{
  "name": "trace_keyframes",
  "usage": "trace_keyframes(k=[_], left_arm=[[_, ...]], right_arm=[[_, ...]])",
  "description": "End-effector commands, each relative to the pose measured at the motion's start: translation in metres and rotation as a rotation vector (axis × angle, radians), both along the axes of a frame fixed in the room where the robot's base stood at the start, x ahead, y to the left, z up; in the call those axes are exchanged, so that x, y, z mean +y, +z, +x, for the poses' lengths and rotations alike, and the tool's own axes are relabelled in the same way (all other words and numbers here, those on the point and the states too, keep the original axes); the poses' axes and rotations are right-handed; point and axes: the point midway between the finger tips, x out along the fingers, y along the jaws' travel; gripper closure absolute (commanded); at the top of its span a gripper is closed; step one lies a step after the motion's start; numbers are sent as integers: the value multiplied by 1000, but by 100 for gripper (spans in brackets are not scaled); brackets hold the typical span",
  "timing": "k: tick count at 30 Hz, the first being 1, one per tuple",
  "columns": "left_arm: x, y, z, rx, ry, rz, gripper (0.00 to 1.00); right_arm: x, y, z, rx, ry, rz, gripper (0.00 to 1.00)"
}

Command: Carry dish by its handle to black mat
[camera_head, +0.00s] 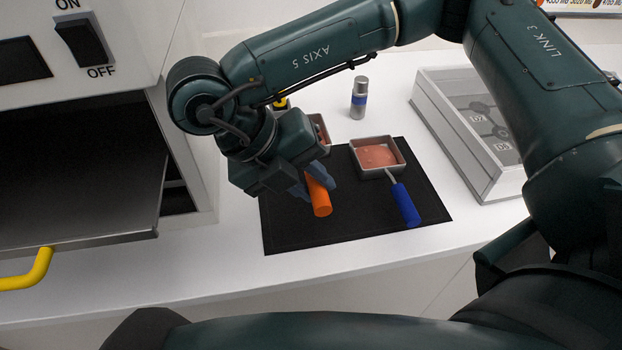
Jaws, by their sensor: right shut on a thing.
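My right gripper (314,186) is shut on the orange handle (321,204) of a dish. The metal rim of this dish (320,131) shows just behind the gripper, which hides most of it. Dish and handle appear over the left part of the black mat (285,236); I cannot tell whether they touch it. A second square dish (378,156) with reddish contents and a blue handle (405,206) rests on the right part of the mat. My left gripper is not in view.
An oven-like device with an open door (80,200) and yellow handle (28,272) is at left. A grey bottle (358,98) with a blue band stands behind the mat. A clear-topped case (470,130) is at right. The white counter (215,265) is clear in front.

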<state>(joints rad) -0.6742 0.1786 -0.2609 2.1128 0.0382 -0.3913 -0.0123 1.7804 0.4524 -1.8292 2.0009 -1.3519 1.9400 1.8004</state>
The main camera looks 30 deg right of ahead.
Motion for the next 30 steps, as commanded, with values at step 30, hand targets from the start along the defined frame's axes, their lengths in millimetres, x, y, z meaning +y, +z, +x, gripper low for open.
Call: trace_keyframes(k=[30], left_arm=[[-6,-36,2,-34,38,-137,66]], right_arm=[[0,-70,0,-2,-1,-1,100]])
